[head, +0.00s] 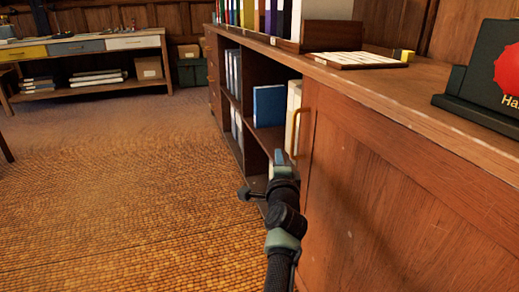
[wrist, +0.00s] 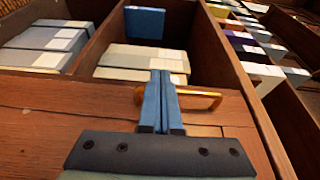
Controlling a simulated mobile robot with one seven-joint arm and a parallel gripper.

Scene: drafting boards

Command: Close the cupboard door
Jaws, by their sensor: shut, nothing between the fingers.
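The cupboard door (head: 385,190) is a brown wooden panel at the right end of a long low cabinet in the head view. A brass bar handle (head: 296,130) stands near its left edge. The door looks nearly in line with the cabinet front; I cannot tell whether a gap is left. My gripper (head: 279,158) is shut and empty, close in front of the door's handle edge. In the wrist view the blue fingers (wrist: 163,82) are together and cover part of the handle (wrist: 205,98). I cannot tell whether they touch it. The door face (wrist: 60,105) lies behind them.
Open shelves left of the door hold a blue binder (head: 269,106) and white files. The cabinet top (head: 420,92) bears a row of binders, a paper tray (head: 355,60) and a dark stand with a red emblem (head: 490,75). The woven floor (head: 120,200) at left is clear.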

